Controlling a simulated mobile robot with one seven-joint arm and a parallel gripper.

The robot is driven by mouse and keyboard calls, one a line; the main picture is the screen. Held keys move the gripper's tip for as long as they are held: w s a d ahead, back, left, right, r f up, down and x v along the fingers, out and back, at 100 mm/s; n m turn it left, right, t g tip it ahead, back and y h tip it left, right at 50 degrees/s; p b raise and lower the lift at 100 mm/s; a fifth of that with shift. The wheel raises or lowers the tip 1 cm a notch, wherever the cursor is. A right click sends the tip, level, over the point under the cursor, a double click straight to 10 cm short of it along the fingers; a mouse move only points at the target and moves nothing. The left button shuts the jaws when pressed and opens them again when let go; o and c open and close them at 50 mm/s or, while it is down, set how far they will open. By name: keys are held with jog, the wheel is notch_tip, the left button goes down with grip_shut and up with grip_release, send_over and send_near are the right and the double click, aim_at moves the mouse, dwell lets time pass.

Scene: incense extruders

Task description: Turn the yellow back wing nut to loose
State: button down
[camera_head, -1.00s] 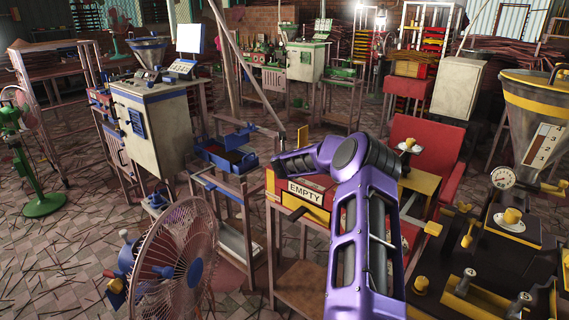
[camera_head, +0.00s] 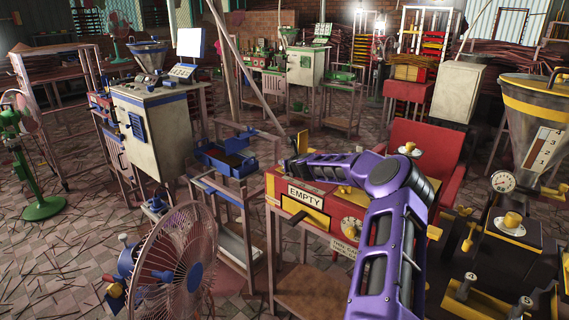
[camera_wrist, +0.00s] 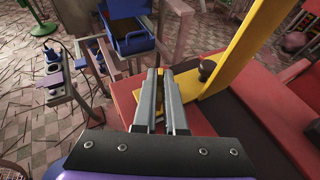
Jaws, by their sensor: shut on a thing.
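My gripper (camera_wrist: 160,72) reaches over the machine's back edge. Its fingers are nearly together, shut on a small yellow piece (camera_wrist: 161,104), apparently the yellow back wing nut, mostly hidden between them. The head view does not show the fingertips clearly.
A blue tray (camera_head: 225,158) on a stand is behind and left of the machine; it also shows in the wrist view (camera_wrist: 127,27). A pink fan (camera_head: 178,262) stands front left. A red chair (camera_head: 425,145) and a black machine with yellow parts (camera_head: 510,255) are at the right.

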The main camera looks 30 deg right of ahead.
jog(key=shift+r, duration=0.1)
jog(key=c, duration=1)
grip_release()
jog(key=v, duration=1.7)
jog(key=shift+s+r, duration=0.15)
